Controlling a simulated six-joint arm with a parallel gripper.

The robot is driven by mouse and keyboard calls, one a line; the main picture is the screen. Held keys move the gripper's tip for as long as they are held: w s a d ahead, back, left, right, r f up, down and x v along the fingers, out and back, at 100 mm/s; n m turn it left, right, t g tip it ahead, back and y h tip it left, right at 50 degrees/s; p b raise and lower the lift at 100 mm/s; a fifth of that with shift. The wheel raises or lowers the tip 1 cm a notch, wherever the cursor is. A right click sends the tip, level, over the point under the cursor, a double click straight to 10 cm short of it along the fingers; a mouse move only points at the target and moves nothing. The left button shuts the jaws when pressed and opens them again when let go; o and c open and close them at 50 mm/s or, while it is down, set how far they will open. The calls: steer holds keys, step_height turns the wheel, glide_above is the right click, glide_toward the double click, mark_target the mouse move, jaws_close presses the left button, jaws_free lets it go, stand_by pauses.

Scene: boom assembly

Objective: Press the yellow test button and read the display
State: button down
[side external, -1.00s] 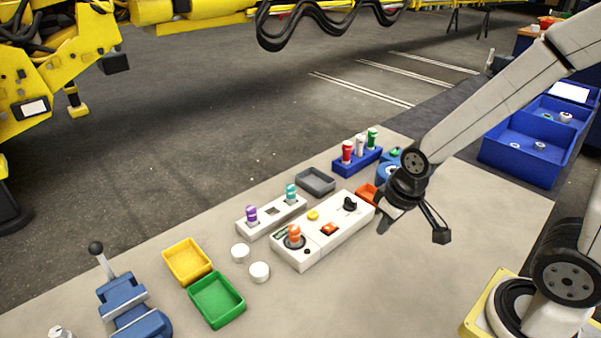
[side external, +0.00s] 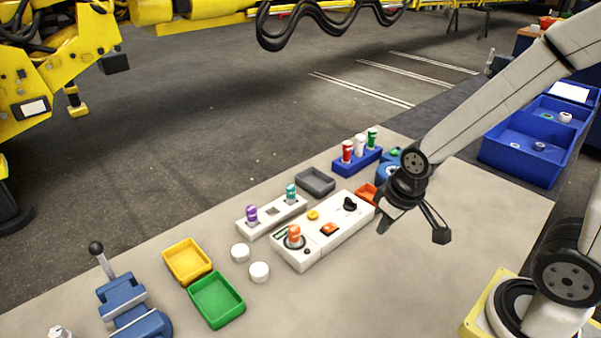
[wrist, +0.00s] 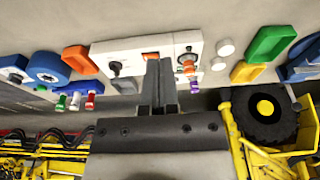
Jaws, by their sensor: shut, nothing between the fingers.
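The white test box (side external: 345,227) lies on the bench. Its yellow button (side external: 313,215) stands uncovered in the side view, between an orange switch (side external: 329,229) and the display. The small dark display (side external: 281,234) shows a greenish tint at the box's left end; it is too small to read. An orange-topped part (side external: 294,234) stands upright in a round socket beside it. My gripper (side external: 384,226) is shut and empty, to the right of the box and apart from the button. In the wrist view my closed fingers (wrist: 159,64) overlap the box, and I cannot make out the button.
A black knob (side external: 350,203) rises from the box's right end. A white rack (side external: 272,216) with purple and teal parts and a grey tray (side external: 315,182) lie behind. White discs, a yellow tray (side external: 187,261) and a green tray (side external: 217,300) lie left. The front bench is clear.

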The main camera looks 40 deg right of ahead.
steer(key=shift+w, duration=0.1)
stand_by(0.5)
steer(key=m+t+y, duration=0.1)
steer(key=m+t, duration=0.6)
steer(key=m, duration=0.1)
glide_above(315, 215)
steer(key=shift+f, duration=1.35)
steer(key=shift+f, duration=0.15)
steer(key=shift+f, duration=4.3)
